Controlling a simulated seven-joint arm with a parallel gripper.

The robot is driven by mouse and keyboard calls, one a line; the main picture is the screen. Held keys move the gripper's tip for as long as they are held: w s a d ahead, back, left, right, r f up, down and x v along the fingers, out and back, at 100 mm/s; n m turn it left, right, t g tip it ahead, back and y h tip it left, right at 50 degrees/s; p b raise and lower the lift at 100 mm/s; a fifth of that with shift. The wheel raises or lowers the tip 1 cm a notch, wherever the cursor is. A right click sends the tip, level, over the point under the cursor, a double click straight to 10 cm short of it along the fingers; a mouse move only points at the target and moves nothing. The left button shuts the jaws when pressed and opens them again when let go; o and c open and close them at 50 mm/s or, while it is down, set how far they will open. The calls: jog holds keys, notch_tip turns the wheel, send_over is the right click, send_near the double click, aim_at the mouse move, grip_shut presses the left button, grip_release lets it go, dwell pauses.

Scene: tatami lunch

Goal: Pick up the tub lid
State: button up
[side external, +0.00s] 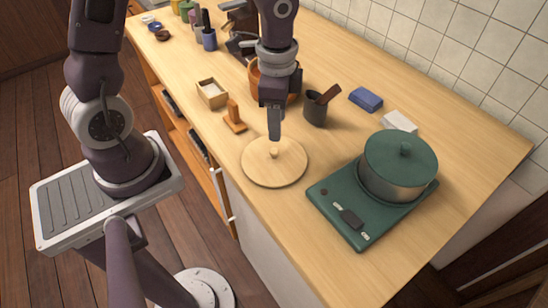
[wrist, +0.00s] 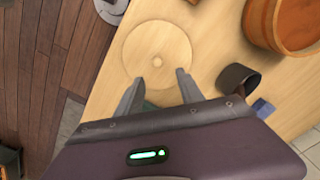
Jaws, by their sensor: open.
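The tub lid (side external: 274,170) is a round pale wooden disc with a small knob in its middle. It lies flat on the wooden counter, between the wooden tub and the green stove. In the wrist view the lid (wrist: 140,50) is beyond the fingertips, with its knob a little above and between them. My gripper (side external: 274,136) points down over the far edge of the lid in the side view. In the wrist view my gripper (wrist: 157,80) has its two fingers spread, with nothing between them. The gap in height to the knob is hard to judge.
The wooden tub (wrist: 285,25) stands close by, partly behind my gripper in the side view. A dark cup with a utensil (side external: 315,110) is right of my gripper. A green stove (side external: 345,222) carries a lidded pot (side external: 400,165). A wooden stand (side external: 235,118) and box (side external: 212,93) are left.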

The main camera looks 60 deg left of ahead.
aim_at(274, 150)
jog(key=f, duration=0.8)
jog(key=shift+s+a, duration=0.15)
jog(key=shift+s, duration=0.15)
grip_shut()
